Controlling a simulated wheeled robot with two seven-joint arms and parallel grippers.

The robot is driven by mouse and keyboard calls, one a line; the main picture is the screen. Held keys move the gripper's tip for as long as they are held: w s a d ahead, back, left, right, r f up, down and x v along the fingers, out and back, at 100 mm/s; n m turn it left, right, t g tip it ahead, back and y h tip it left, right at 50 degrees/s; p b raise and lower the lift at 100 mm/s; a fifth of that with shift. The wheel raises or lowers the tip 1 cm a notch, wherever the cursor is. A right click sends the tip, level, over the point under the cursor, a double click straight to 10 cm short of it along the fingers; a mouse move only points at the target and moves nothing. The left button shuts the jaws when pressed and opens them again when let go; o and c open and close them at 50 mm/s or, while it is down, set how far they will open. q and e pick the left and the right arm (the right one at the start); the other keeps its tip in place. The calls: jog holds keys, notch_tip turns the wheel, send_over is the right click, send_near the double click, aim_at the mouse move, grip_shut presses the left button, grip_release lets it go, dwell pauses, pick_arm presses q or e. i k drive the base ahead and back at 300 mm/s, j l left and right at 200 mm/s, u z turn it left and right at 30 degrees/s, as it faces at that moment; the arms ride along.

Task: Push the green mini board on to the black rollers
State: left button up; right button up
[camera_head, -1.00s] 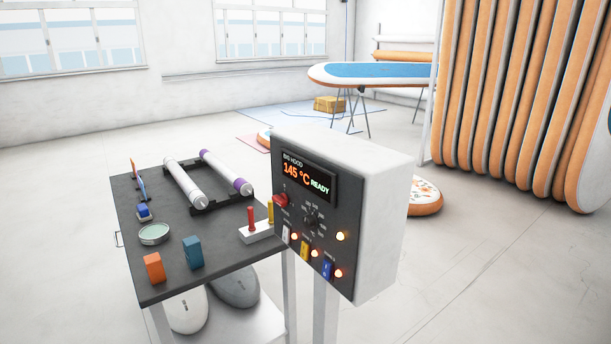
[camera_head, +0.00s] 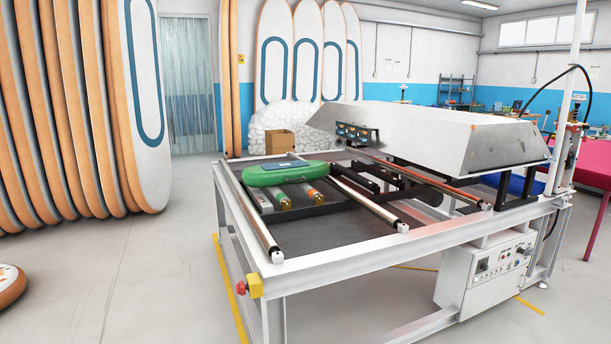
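The green mini board (camera_head: 288,174) lies flat near the far left end of the large white frame table (camera_head: 350,250). It has a blue patch on top. Its near edge lies over two short rollers with coloured ends (camera_head: 310,190). Dark roller-like bars (camera_head: 430,189) show at the right, partly under the grey hood, apart from the board. I cannot tell clearly which parts are the black rollers. Neither gripper is in view.
A long silver roller (camera_head: 250,215) runs along the table's left side and another (camera_head: 365,204) crosses the middle. A grey hood (camera_head: 440,135) covers the far right. A red and yellow button (camera_head: 250,287) sits at the near corner.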

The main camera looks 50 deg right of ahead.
aim_at(256, 177)
jog(key=z, duration=1.6)
jog(key=i+j+u, duration=0.15)
jog(key=i+u, duration=0.15)
jog(key=i, duration=0.2)
jog(key=i+u, duration=0.3)
jog(key=i, duration=0.2)
jog(key=i+j+u, duration=0.2)
jog(key=i+u, duration=0.2)
jog(key=i, duration=0.45)
jog(key=i+u, duration=0.4)
jog(key=i, duration=0.4)
jog(key=l, duration=0.05)
